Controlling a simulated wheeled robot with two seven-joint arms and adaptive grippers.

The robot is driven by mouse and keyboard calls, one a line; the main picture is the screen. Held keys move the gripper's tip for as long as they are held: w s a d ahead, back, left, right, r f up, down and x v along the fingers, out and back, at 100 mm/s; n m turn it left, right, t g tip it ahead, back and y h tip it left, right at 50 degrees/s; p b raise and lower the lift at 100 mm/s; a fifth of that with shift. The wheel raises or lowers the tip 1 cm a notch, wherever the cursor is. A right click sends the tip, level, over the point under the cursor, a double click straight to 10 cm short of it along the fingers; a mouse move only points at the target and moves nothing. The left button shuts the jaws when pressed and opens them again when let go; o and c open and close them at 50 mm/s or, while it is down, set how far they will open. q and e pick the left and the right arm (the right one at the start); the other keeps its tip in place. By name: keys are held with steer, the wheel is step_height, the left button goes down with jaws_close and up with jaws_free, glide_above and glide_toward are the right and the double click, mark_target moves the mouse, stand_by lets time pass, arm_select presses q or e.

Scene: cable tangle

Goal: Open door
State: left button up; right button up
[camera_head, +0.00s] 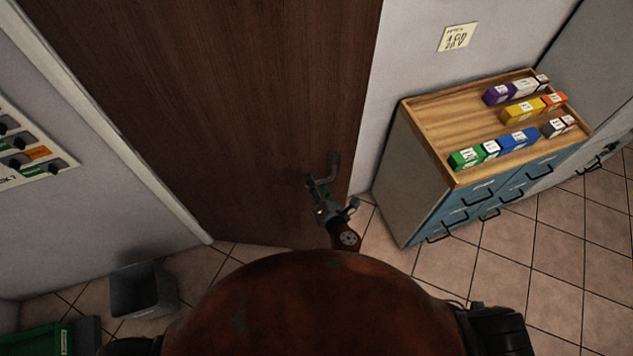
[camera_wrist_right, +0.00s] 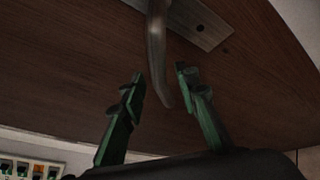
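A dark brown wooden door (camera_head: 240,100) fills the upper middle of the head view. Its metal lever handle (camera_head: 331,168) is near the door's right edge. My right gripper (camera_head: 320,184) is at the handle, low on the door. In the right wrist view, its two green fingers (camera_wrist_right: 160,85) are open, and the handle lever (camera_wrist_right: 157,60) hangs down with its tip between them. A gap shows between the lever and each finger. The handle's metal plate (camera_wrist_right: 201,24) is on the door behind. My left gripper is not in view.
A blue-drawer cabinet (camera_head: 400,180) with a wooden top and several coloured boxes stands right of the door. A grey bin (camera_head: 140,290) and a green crate (camera_head: 35,341) are at lower left. A switch panel (camera_head: 25,150) is on the left wall. Tiled floor is clear at right.

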steer(key=shift+s, duration=0.1)
steer(key=v, duration=1.1)
steer(key=shift+s, duration=0.35)
steer(key=shift+d, duration=0.1)
steer(key=shift+c, duration=0.3)
